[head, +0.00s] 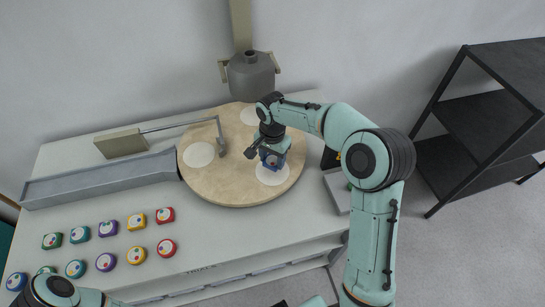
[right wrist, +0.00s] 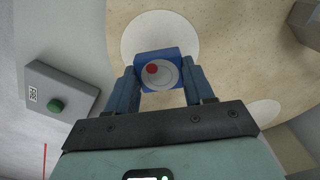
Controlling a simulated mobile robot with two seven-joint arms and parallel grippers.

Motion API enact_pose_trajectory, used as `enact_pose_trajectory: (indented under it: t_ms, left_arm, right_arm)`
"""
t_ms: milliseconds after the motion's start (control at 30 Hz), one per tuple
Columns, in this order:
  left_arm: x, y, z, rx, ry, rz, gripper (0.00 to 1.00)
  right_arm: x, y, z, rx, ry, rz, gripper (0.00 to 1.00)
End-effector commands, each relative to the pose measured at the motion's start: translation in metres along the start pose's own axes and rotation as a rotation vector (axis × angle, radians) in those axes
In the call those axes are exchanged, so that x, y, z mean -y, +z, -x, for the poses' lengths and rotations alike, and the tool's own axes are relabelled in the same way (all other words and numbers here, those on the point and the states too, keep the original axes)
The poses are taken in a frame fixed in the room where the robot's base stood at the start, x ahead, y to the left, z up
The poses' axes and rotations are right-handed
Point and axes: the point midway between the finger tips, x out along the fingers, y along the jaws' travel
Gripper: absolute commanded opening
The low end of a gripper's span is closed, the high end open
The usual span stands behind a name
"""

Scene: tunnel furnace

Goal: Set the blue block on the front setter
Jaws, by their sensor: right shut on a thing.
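The blue block (right wrist: 142,57), with a white disc and a red dot on its top, sits between the fingers of my right gripper (right wrist: 160,82). My right gripper (head: 271,158) is shut on it, above the front of the round turntable (head: 225,190). The front setter (head: 272,176), a white disc, lies beneath the block; it also shows in the right wrist view (right wrist: 160,30). The block overlaps the setter's edge in the right wrist view. I cannot tell whether it touches the setter. My left gripper is not in view; only part of my left arm shows.
Two other white setters (head: 199,155) lie on the turntable, and a bent grey arm (head: 221,140) reaches over it. A grey channel (head: 100,181) stands at left. Several coloured blocks (head: 137,221) sit in front. A box with a green button (right wrist: 57,105) is at right.

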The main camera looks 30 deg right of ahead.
Motion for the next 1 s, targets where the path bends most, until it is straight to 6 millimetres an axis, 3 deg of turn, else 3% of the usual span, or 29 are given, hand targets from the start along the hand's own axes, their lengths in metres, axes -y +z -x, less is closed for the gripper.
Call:
enact_pose_trajectory:
  t_ms: [1000]
  left_arm:
    - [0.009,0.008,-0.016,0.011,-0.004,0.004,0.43]
  right_arm:
    - [0.0,0.0,-0.029,0.0,-0.001,0.0,0.2]
